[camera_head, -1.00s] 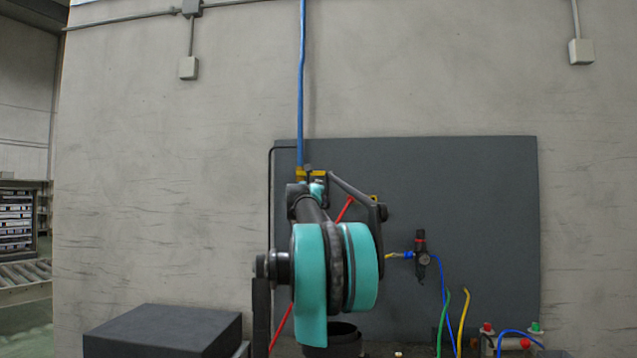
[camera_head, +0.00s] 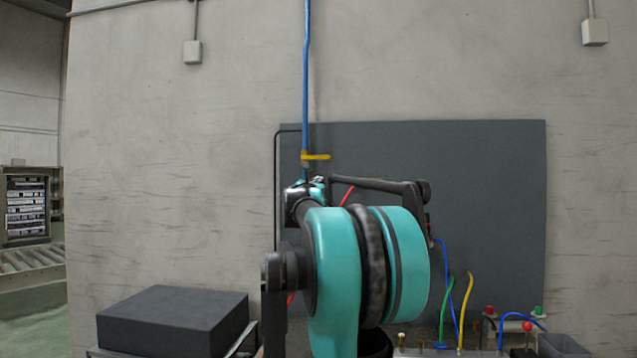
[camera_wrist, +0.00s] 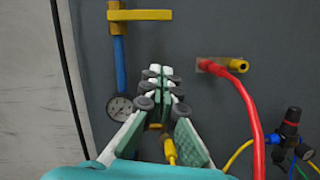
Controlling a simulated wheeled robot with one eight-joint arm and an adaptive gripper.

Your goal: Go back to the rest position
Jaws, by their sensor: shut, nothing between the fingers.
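My gripper (camera_wrist: 160,76) shows in the wrist view with its two fingers drawn together at the tips and nothing between them. It is in front of the dark grey panel (camera_wrist: 210,25). A yellow valve handle (camera_wrist: 145,15) on the blue pipe (camera_wrist: 120,62) is above and left of the fingertips. A round gauge (camera_wrist: 120,107) is left of the fingers. In the head view my teal arm stands in front of the panel, and my fingertips cannot be made out there.
A red hose (camera_wrist: 246,100) with a yellow fitting (camera_wrist: 237,65) is right of the fingers. A black regulator (camera_wrist: 290,130) is farther right. A black box (camera_head: 172,318) stands at left in the head view. Green (camera_head: 446,312) and yellow (camera_head: 465,310) hoses rise at lower right.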

